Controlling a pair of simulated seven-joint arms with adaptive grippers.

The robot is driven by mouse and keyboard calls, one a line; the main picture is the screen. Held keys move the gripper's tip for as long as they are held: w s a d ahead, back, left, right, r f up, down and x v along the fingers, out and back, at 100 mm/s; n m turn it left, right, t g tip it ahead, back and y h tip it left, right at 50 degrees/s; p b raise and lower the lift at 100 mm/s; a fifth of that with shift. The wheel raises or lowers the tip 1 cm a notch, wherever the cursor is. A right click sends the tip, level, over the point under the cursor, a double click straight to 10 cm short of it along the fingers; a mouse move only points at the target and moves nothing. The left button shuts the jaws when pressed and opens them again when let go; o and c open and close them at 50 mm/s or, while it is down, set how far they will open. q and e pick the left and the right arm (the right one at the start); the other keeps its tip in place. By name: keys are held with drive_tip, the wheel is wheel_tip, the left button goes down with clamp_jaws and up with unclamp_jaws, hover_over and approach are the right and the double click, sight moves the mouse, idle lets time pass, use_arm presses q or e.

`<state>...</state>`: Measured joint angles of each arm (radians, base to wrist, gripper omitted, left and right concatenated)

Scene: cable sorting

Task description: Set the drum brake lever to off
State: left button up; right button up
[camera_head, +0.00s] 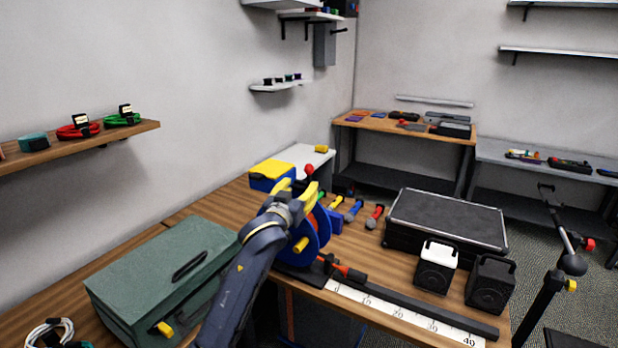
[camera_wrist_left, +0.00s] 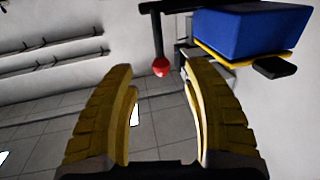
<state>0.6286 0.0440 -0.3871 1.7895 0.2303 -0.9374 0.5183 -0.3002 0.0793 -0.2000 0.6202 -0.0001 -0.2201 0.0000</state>
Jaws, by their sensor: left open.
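The brake lever's red ball knob (camera_head: 308,169) shows just above my left gripper (camera_head: 298,188) in the head view. In the left wrist view, the knob (camera_wrist_left: 161,67) hangs at the end of a dark rod (camera_wrist_left: 157,32). There it appears between the yellow fingertips of my left gripper (camera_wrist_left: 160,72), with no clear contact. The gripper is open and empty. The blue drum (camera_head: 318,240) stands behind my left arm, which hides much of it and the lever's base. My right gripper is not in view.
A blue box with a yellow lid (camera_head: 271,172) stands close behind the gripper; it also shows in the wrist view (camera_wrist_left: 250,32). A green case (camera_head: 150,275) is left of my arm. A black case (camera_head: 446,222) and two small boxy units are right. A ruler strip (camera_head: 400,316) lines the front.

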sight(308, 177)
use_arm(q)
drive_tip(key=shift+x, duration=4.15)
clamp_jaws()
